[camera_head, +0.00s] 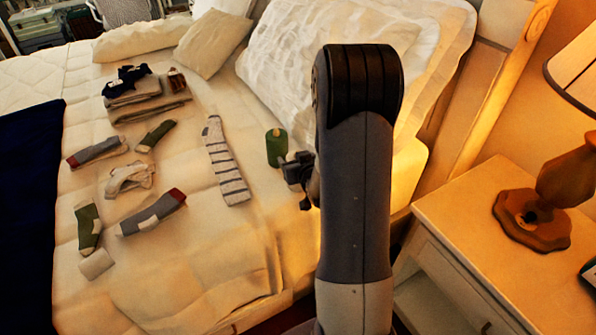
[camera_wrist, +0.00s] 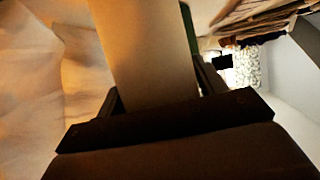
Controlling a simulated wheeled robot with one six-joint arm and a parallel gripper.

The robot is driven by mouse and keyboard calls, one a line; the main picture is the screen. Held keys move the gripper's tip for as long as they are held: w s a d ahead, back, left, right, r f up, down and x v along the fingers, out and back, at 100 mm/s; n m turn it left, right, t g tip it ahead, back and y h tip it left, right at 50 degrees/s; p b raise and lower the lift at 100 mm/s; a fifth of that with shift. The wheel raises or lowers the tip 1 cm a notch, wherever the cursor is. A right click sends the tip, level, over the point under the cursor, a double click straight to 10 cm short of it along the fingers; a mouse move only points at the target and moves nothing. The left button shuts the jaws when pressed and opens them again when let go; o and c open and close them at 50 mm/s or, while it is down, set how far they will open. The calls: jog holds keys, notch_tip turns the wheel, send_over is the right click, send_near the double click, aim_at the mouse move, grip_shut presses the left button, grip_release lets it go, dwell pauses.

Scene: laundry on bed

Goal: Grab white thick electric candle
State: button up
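In the wrist view a thick, plain, pale cylinder (camera_wrist: 145,45), which looks like the white candle, stands between the two fingers of my gripper (camera_wrist: 160,92). The fingers lie close along both its sides, but I cannot tell whether they press on it. Its far end runs out of the top of the picture. In the head view my gripper (camera_head: 302,178) is low over the right side of the bed, partly behind my arm. The pale cylinder does not show there, seemingly hidden by the arm.
A green candle (camera_head: 277,147) stands on the bed (camera_head: 180,265) just left of my gripper. Several socks, such as a striped one (camera_head: 228,165), and a small pale cylinder (camera_head: 96,263) lie further left. Pillows (camera_head: 290,60) are behind; a nightstand (camera_head: 450,215) is at right.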

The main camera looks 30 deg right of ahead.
jog(key=c, duration=0.7)
jog(key=shift+o, duration=0.2)
